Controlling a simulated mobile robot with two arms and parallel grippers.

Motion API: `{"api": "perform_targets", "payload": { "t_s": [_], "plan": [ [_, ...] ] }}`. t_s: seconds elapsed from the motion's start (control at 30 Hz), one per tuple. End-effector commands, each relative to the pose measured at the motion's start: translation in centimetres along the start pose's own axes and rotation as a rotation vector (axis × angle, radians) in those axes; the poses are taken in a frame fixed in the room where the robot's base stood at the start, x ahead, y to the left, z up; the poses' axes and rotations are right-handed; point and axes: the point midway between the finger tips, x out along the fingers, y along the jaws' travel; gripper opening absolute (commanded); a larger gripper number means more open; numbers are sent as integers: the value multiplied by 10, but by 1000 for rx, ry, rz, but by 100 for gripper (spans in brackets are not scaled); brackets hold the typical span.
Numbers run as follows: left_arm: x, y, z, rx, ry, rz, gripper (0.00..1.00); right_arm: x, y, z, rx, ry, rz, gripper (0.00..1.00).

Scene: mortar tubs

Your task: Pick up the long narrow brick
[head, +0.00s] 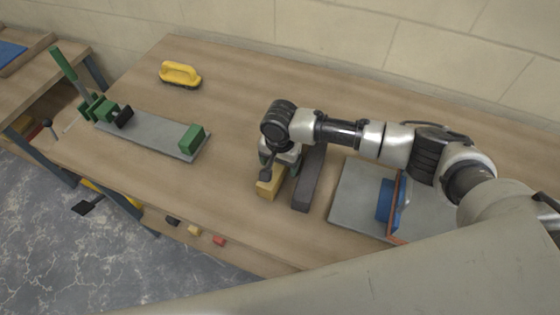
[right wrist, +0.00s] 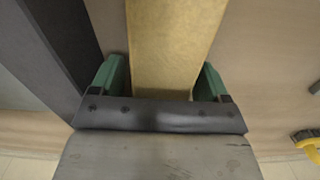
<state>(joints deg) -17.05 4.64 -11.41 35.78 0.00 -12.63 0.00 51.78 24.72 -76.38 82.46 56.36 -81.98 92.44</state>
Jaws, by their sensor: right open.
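A tan-yellow brick (head: 268,187) lies on the workbench in the head view, its far part hidden under my right gripper (head: 280,160). A long dark grey bar-shaped brick (head: 308,182) lies just right of it, roughly parallel. I cannot tell which of the two is longer. In the right wrist view my right gripper (right wrist: 160,82) is open, with its green fingers on either side of the tan-yellow brick (right wrist: 170,45). Whether they touch it is unclear. The dark brick (right wrist: 50,45) lies outside the left finger there. My left gripper is not in view.
Right of the bricks is a grey board (head: 345,205) with a blue block (head: 384,200) and an orange-edged frame. A grey plate (head: 150,132) with a green lever tool and green block (head: 192,138) lies left. A yellow-handled float (head: 180,74) stands behind.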

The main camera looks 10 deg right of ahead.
Motion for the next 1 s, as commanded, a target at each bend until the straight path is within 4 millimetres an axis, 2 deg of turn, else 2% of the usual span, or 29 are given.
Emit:
{"api": "perform_targets", "payload": {
  "t_s": [0.2,0.7,1.0],
  "plan": [
    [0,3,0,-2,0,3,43,0,0,0,-1,0,0,75],
    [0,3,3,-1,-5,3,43,0,0,0,0,0,0,0],
    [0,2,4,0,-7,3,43,-2,-1,-1,0,1,-4,0]
  ]
}}
